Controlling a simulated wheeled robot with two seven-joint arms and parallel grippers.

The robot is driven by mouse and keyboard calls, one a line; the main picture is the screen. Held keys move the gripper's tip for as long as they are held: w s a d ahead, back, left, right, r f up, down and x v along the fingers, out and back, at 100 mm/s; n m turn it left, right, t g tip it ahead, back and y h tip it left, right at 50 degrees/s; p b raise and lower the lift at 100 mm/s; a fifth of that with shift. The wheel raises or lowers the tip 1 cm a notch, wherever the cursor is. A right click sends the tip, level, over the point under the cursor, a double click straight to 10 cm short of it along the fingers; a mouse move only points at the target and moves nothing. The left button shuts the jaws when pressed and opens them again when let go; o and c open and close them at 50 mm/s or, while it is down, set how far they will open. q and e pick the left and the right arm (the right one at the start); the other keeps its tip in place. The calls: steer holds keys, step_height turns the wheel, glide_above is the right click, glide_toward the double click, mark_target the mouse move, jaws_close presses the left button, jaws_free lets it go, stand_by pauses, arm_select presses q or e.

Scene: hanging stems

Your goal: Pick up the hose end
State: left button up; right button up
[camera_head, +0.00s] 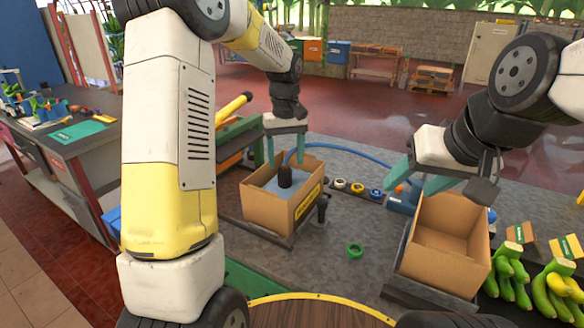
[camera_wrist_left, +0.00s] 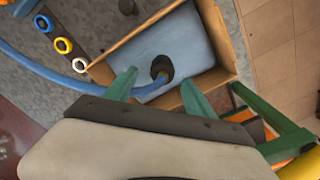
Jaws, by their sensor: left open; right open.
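The hose end (camera_head: 285,177) is a black cap on a blue hose (camera_head: 350,153). It stands upright over the pale blue inside of the left cardboard box (camera_head: 268,212). In the left wrist view the hose end (camera_wrist_left: 162,68) shows just beyond the fingertips, between their lines, with the hose (camera_wrist_left: 45,68) running off left. My left gripper (camera_head: 286,160) points down above the hose end, open and empty. It also shows in the left wrist view (camera_wrist_left: 158,77). My right gripper (camera_head: 406,188) is open and empty at the right box's upper left.
An open, empty cardboard box (camera_head: 440,246) stands at right. Green and yellow bananas (camera_head: 510,275) lie beside it. A workbench (camera_head: 65,150) stands at left.

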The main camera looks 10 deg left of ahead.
mark_target(285, 169)
arm_select(q)
step_height(285, 169, down, 6)
steer(key=shift+s+a+r, duration=0.1)
steer(key=shift+a+r, duration=0.05)
steer(key=shift+r, duration=0.05)
jaws_close()
